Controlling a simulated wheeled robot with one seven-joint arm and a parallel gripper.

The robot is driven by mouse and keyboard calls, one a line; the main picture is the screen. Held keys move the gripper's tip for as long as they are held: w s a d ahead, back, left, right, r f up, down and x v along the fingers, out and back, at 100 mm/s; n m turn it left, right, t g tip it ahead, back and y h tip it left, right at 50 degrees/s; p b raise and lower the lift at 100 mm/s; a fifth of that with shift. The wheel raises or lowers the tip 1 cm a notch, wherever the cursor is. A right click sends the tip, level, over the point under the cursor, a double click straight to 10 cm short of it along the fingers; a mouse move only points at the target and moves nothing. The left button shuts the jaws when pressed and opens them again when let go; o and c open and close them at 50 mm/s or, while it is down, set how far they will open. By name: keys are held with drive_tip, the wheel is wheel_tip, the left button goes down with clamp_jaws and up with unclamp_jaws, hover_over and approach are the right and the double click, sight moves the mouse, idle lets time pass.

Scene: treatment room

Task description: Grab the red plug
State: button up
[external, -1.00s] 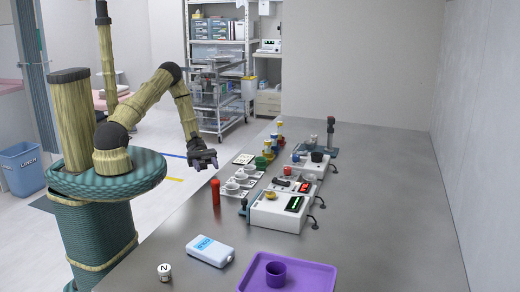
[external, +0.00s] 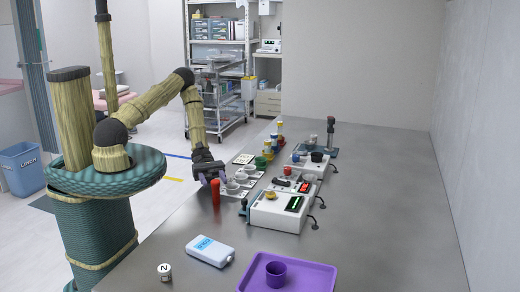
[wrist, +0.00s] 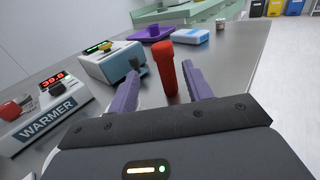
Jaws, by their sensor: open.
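The red plug (external: 215,197), a tall red cylinder with a wider head, stands upright on the grey table, left of the white devices. It also shows in the wrist view (wrist: 166,70), upright just beyond and between my fingers. My gripper (external: 212,181) is open and empty, with purple fingers, close to the plug's top in the external view. In the wrist view a finger shows on each side of the plug, with space between. I cannot tell whether the fingertips have reached it in depth.
White cups (external: 233,187) stand just right of the plug. A box device with a yellow knob (external: 280,212) and a warmer with a red knob (wrist: 38,115) are nearby. A blue-white pack (external: 210,250) and purple tray (external: 315,277) lie nearer the front. The table's right side is clear.

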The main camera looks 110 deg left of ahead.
sight(216, 187)
drive_tip(key=shift+d, duration=0.1)
drive_tip(key=shift+s+p+x, duration=0.2)
drive_tip(key=shift+p+x, duration=0.2)
drive_tip(key=shift+x, duration=2.25)
drive_tip(key=shift+d+r, duration=0.1)
drive_tip(key=shift+d, duration=0.05)
drive_tip(key=c, duration=1)
